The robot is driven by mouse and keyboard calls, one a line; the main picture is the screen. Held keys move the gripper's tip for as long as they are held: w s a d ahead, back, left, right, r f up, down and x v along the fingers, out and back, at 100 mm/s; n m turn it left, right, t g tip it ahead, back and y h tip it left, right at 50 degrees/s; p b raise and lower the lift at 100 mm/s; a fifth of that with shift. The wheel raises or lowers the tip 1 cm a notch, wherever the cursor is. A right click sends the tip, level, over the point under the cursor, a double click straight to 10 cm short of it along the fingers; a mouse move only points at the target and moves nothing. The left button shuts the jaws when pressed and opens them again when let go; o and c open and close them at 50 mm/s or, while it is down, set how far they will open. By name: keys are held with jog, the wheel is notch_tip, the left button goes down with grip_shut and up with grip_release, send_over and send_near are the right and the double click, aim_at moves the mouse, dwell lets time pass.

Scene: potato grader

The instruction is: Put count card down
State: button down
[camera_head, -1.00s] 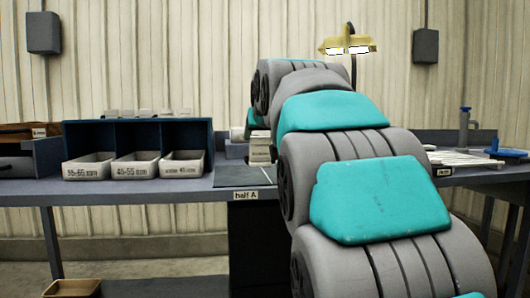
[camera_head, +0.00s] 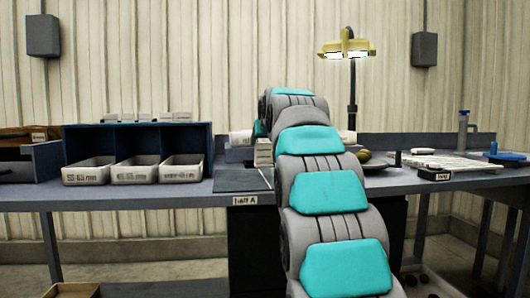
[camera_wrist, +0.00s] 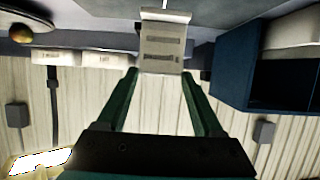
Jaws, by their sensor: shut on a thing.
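The count card (camera_wrist: 161,45) is a cream card with dark printed bars, in the wrist view, which shows the scene upside down. My gripper (camera_wrist: 161,73) is shut on it, one dark green finger at each side edge. In the head view the card (camera_head: 263,153) shows as a small pale block just left of my arm, over the back right of the dark mat marked half A (camera_head: 238,181). My arm hides the gripper there. I cannot tell whether the card's foot touches the bench.
A blue rack (camera_head: 137,139) with three labelled white bins stands left of the mat. A yellow lamp (camera_head: 345,47) rises behind my arm. A round dish (camera_head: 376,165), a dark label block (camera_head: 434,175) and a white slatted rack (camera_head: 440,160) lie right on the bench (camera_head: 390,182).

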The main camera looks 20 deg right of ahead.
aim_at(264, 153)
jog(key=shift+f, duration=1.55)
jog(key=shift+c, duration=0.2)
grip_release()
jog(key=shift+f, duration=0.15)
jog(key=v, duration=1.2)
jog(key=shift+b, duration=0.35)
